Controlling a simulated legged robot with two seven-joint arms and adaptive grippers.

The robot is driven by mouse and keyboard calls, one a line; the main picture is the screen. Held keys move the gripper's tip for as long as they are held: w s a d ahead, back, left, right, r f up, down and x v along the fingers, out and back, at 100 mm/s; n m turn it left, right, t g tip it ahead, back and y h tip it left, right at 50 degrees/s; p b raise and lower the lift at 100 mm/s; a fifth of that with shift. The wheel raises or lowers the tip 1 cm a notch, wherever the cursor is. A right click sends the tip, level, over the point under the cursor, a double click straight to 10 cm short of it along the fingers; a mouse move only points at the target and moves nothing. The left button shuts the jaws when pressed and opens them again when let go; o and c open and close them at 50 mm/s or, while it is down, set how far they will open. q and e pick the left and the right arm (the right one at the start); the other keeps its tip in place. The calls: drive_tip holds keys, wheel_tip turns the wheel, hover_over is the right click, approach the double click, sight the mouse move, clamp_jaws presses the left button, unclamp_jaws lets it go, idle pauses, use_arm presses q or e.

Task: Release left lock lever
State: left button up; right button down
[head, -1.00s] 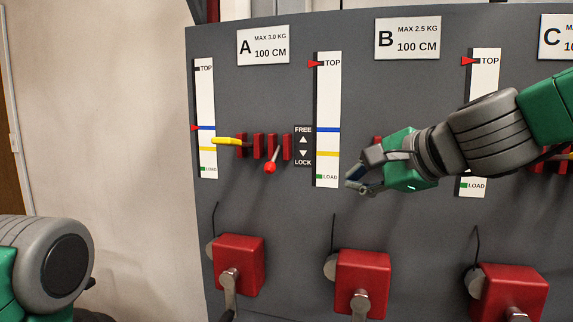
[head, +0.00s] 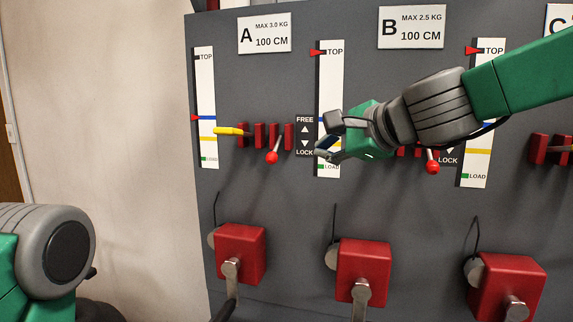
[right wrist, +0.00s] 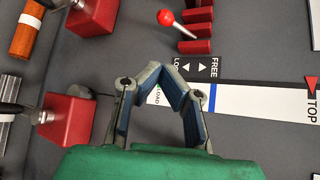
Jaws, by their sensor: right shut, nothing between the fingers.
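The left lock lever is a thin metal lever with a red ball (head: 272,157) under sign A. Its ball hangs low, level with the LOCK end of the FREE/LOCK label (head: 305,136) to its right. In the right wrist view the red ball (right wrist: 165,17) shows at the top, beyond the fingertips and apart from them. My right gripper (head: 322,147) is shut and empty, in front of the white scale strip just right of that label. It also shows in the right wrist view (right wrist: 180,76). My left gripper is out of the head view; only part of the left arm shows.
A yellow handle (head: 230,131) and red blocks (head: 259,135) sit left of the lever. A second red-ball lever (head: 432,167) is under sign B, below my right arm. Red boxes with metal cranks (head: 241,250) stick out below. The panel between is clear.

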sight(276, 149)
use_arm(q)
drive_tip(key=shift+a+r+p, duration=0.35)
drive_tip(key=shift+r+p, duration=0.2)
drive_tip(key=shift+p, duration=0.05)
use_arm(e)
drive_tip(key=x, duration=1.4)
drive_tip(key=shift+s+a+r, duration=0.15)
drive_tip(key=shift+a, duration=0.05)
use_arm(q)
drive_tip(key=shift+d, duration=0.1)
